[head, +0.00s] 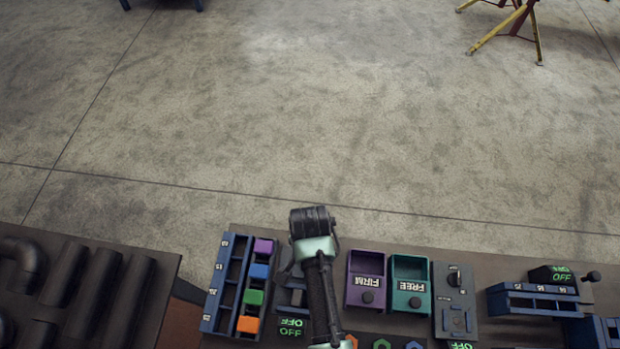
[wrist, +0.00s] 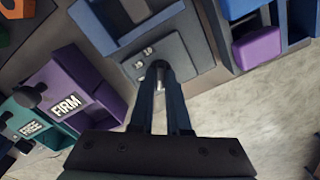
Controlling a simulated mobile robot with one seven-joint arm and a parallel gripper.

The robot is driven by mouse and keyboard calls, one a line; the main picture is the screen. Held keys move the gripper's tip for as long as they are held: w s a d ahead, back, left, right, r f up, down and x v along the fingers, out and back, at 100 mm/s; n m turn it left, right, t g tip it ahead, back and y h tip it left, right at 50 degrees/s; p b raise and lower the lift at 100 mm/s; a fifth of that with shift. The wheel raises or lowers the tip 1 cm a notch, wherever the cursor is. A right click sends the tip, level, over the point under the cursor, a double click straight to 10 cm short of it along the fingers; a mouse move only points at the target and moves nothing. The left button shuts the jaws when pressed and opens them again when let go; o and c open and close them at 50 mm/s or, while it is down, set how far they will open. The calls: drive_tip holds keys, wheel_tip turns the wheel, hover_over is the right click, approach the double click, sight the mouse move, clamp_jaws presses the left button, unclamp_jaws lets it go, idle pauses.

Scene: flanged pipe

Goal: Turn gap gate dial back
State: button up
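The gap gate dial (wrist: 159,72) shows in the wrist view as a small pale metal piece on a dark grey plate (wrist: 185,50) with white number marks, 15 and 10 among them. My gripper (wrist: 159,76) has its two dark fingers close together on either side of it, with little or no gap showing. The fingers hide most of the dial, so its exact angle is unclear. In the head view my gripper and wrist cover the dial, and only part of its grey plate (head: 288,298) shows left of them.
Right of my arm in the head view are a purple FIRM box (head: 365,271), a green FREE box (head: 409,273) and a grey switch panel (head: 455,310). A blue rack (head: 211,308) with coloured blocks stands close on the left. Dark pipes (head: 65,275) lie farther left.

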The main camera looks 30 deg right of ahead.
drive_tip(key=shift+n, duration=0.4)
clamp_jaws()
drive_tip(key=n+p, duration=0.2)
drive_tip(key=shift+r+n, duration=0.1)
drive_tip(key=shift+n, duration=0.2)
drive_tip(key=shift+n+p, duration=0.55)
drive_tip(key=shift+n, duration=1.25)
drive_tip(key=o, duration=0.7)
unclamp_jaws()
wheel_tip(320, 180, up, 13)
drive_tip(key=shift+f+b, duration=0.1)
drive_tip(key=shift+b, duration=0.5)
